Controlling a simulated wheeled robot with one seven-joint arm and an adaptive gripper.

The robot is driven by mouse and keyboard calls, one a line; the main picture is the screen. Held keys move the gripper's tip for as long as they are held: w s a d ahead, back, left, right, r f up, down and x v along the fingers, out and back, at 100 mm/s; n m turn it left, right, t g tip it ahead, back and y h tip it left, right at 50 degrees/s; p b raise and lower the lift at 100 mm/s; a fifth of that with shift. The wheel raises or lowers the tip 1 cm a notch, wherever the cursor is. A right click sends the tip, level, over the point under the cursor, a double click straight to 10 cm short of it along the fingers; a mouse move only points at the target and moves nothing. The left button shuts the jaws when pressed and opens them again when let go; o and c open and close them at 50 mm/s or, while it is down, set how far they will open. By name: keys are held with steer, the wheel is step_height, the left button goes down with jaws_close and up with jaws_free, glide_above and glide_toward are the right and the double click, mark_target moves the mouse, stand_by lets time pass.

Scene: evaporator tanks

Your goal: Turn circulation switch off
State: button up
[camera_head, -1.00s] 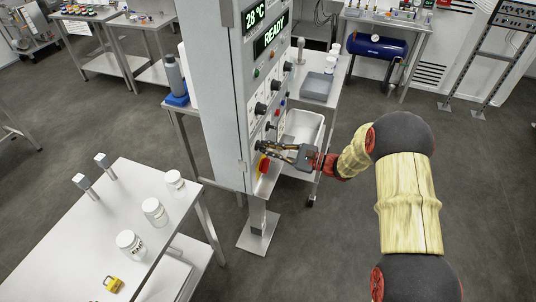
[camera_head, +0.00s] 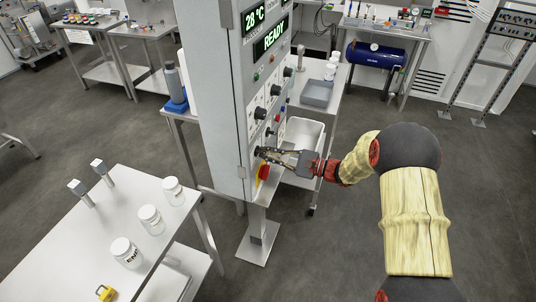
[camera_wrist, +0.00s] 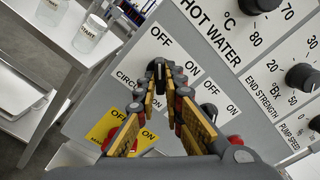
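The circulation switch (camera_wrist: 157,68) is a small dark knob on the grey panel, under the word OFF in the wrist view. Its label, starting "CIRC", is partly hidden by my left finger, and an ON label shows lower down. My gripper (camera_wrist: 168,78) is at the knob, with its two fingers apart, one on each side of it or very close. I cannot tell whether the fingertips touch it, and the knob's exact angle is unclear. In the head view my gripper (camera_head: 262,153) reaches the lower part of the control cabinet (camera_head: 225,110) from the right.
A red switch on a yellow plate (camera_wrist: 97,130) sits just below left of my fingers. Another OFF/ON switch (camera_wrist: 210,111) is close on the right, with dials (camera_wrist: 302,76) beyond. A table with jars (camera_head: 150,218) stands at the left; floor is clear at lower right.

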steer(key=o, duration=0.4)
steer(key=v, duration=1.2)
stand_by(0.4)
